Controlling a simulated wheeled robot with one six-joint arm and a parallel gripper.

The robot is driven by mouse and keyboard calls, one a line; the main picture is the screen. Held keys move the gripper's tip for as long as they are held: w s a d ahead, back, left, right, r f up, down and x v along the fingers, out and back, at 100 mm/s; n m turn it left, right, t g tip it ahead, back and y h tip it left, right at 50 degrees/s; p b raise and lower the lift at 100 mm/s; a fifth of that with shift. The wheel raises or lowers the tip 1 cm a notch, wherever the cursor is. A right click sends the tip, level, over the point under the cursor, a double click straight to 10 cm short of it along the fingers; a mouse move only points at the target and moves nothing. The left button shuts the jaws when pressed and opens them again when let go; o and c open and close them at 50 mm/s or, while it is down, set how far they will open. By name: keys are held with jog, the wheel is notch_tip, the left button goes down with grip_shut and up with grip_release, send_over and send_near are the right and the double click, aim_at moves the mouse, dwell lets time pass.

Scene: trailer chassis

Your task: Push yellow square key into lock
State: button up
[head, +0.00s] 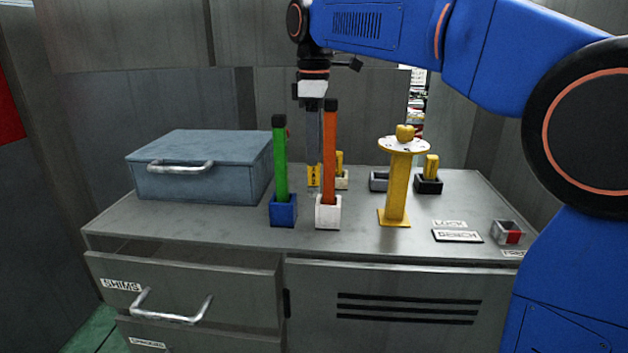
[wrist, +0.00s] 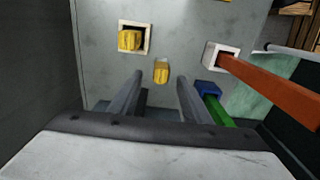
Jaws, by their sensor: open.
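My gripper (head: 315,165) points down over the bench, partly hidden behind the orange bar in the head view. In the wrist view my gripper (wrist: 159,78) is open, with nothing held. A small yellow block (wrist: 161,73) is seen between the two fingertips; it also shows in the head view (head: 313,176), with dark marks. Another yellow piece (wrist: 129,40) stands in a white square socket (wrist: 148,39), farther from the fingers; in the head view this piece (head: 339,162) is right of my gripper. I cannot tell which is the square key.
A green bar (head: 280,160) in a blue socket (head: 284,210) and an orange bar (head: 330,150) in a white socket (head: 328,213) stand in front. A yellow stand (head: 396,190), a grey socket (head: 379,182) and a black socket (head: 429,186) are right. A blue-grey case (head: 200,180) is left.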

aim_at(314, 180)
jog(key=shift+s+f, duration=0.1)
jog(key=shift+f, duration=4.1)
jog(key=shift+c, duration=0.6)
grip_shut()
